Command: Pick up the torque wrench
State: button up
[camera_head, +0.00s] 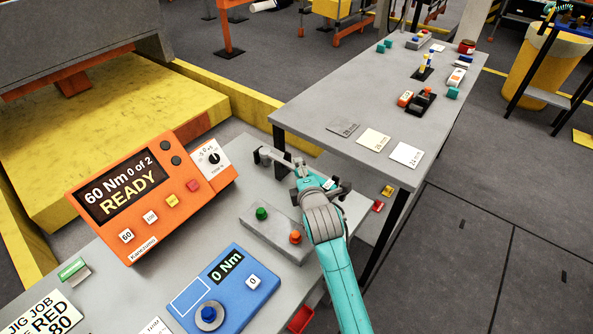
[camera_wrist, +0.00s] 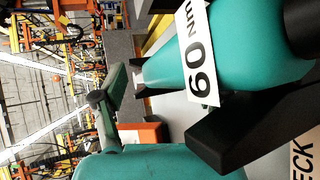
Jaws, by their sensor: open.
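A teal, tapering body with a white "60 Nm" label fills the upper right of the wrist view; it appears to be the torque wrench (camera_wrist: 255,58). Two black finger parts of my gripper (camera_wrist: 250,88) show close around it, one at the upper right and one below. My gripper is open, and I cannot tell whether either finger touches the wrench. In the head view my gripper (camera_head: 334,189) is low over the near bench at the end of my teal arm. There the arm and gripper overlap the wrench, and its outline is hard to separate.
The near bench (camera_head: 190,240) carries an orange controller (camera_head: 150,195) reading "60 Nm, 0 of 2, READY", a blue tester (camera_head: 225,290) reading "0 Nm", and a grey box with green and orange buttons (camera_head: 278,228). A long grey table (camera_head: 345,100) stands beyond.

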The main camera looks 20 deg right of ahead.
grip_shut()
jog(key=shift+f, duration=0.1)
dwell(0.3)
notch_tip(320, 180, up, 18)
jog(key=shift+r, duration=0.2)
dwell(0.3)
dwell(0.7)
